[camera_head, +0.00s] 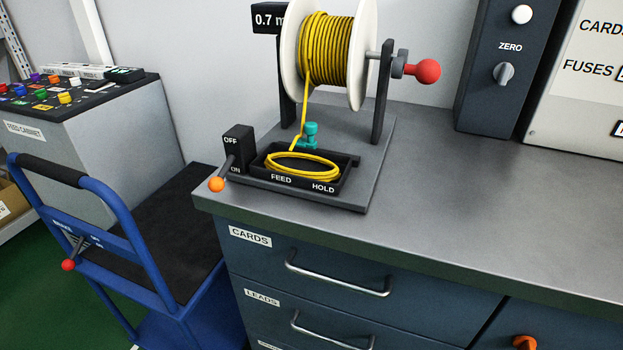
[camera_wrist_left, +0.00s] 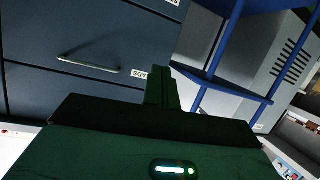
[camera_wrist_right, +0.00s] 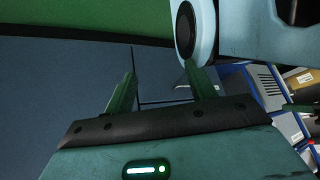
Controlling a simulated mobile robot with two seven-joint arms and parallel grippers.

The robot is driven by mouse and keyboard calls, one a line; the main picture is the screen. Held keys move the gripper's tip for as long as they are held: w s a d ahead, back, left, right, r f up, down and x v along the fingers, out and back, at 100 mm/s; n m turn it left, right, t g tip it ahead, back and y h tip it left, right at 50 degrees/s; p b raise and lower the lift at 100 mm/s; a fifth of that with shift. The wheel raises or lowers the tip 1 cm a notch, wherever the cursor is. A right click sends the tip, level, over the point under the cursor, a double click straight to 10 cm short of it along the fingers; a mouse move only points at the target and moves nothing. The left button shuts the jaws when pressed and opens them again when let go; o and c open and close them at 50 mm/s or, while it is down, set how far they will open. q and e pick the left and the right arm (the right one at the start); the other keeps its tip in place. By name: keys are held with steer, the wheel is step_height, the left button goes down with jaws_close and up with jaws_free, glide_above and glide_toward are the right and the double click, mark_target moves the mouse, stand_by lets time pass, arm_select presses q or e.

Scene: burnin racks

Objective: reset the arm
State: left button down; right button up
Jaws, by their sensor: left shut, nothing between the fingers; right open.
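No arm of mine shows in the head view. My left gripper (camera_wrist_left: 161,90) shows in the left wrist view with its green fingers together and nothing between them. A drawer front with a metal handle and the blue trolley frame lie beyond it. My right gripper (camera_wrist_right: 165,90) shows in the right wrist view with its two green fingers apart and nothing between them. Beyond it are a dark surface and, at upper right, a pale blue and white body with a dark round part, likely mine.
In the head view a grey bench (camera_head: 470,200) carries a yellow wire reel (camera_head: 327,48) with a red-knobbed crank (camera_head: 428,71), and an orange-tipped OFF/ON lever (camera_head: 216,184). Drawers (camera_head: 310,262) are below. A blue trolley (camera_head: 130,240) stands left, before the feed cabinet (camera_head: 90,150). Green floor shows at lower left.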

arm_select(q)
steer(key=s+a+f+g+y, duration=0.1)
steer(key=s+f+g, duration=0.25)
steer(key=s, duration=0.65)
steer(key=s+a+f+g, duration=0.1)
steer(key=s+f+g, duration=0.25)
steer(key=s, duration=0.55)
steer(key=w+r+t+p, duration=0.1)
steer(key=w+r+p, duration=0.1)
steer(key=r+p, duration=0.9)
steer(key=w+r+t+p, duration=0.1)
steer(key=w+r+p, duration=0.2)
steer(key=r+p, duration=0.8)
steer(key=shift+w+r+m, duration=0.25)
steer(key=shift+w+m, duration=0.05)
arm_select(e)
steer(key=w+r+t, duration=0.1)
steer(key=w+r, duration=0.1)
steer(key=r, duration=0.8)
steer(key=w+r+t, duration=0.1)
steer(key=w+r, duration=0.2)
steer(key=r, duration=0.8)
steer(key=shift+w+r, duration=0.15)
steer(key=shift+r, duration=0.1)
steer(key=shift+w+d+t, duration=0.15)
steer(key=shift+d+t, duration=0.05)
steer(key=shift+t, duration=0.1)
steer(key=shift+a+r, duration=0.1)
steer(key=shift+a, duration=0.1)
